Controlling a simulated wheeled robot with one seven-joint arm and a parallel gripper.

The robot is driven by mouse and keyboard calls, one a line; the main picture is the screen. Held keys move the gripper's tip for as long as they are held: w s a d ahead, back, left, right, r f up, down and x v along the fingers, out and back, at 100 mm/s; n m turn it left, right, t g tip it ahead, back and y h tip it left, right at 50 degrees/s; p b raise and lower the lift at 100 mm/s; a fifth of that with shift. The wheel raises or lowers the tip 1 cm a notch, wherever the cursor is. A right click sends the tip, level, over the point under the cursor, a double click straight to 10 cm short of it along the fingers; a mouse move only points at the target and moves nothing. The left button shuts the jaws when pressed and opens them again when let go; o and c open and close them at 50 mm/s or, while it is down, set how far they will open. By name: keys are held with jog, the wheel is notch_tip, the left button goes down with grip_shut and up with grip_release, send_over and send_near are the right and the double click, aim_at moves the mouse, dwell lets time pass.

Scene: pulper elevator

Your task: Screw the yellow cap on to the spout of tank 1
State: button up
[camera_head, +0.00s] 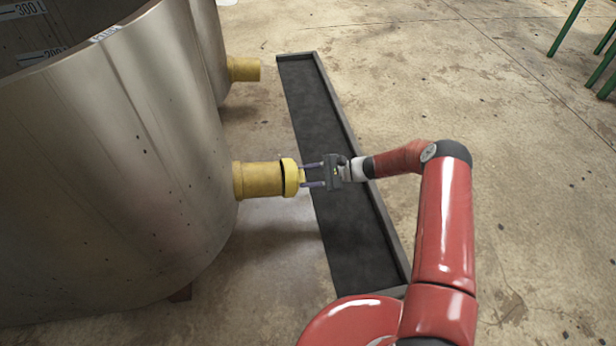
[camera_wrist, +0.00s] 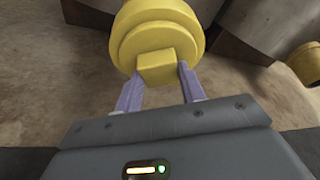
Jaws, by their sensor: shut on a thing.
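The yellow cap (camera_head: 290,177) is at the open end of the yellow spout (camera_head: 258,180) on the nearer steel tank (camera_head: 110,170). A dark ring shows between cap and spout, and the two look in line. Whether the threads engage cannot be seen. My gripper (camera_head: 306,176) is shut on the cap's square knob. In the wrist view the two purple fingers stand on either side of the knob of the cap (camera_wrist: 157,38), and the cap hides most of the spout behind it.
A second steel tank (camera_head: 208,45) with its own yellow spout (camera_head: 243,69) stands farther back. A long dark trough (camera_head: 345,215) lies on the floor under my gripper. Green metal legs (camera_head: 567,28) stand at the top right.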

jog(key=shift+s+a+r, duration=0.15)
jog(key=shift+s+a, duration=0.1)
jog(key=shift+a, duration=0.55)
jog(key=shift+s+a+r, duration=0.15)
jog(key=shift+s+a, duration=0.05)
jog(key=shift+a, duration=0.6)
dwell(1.0)
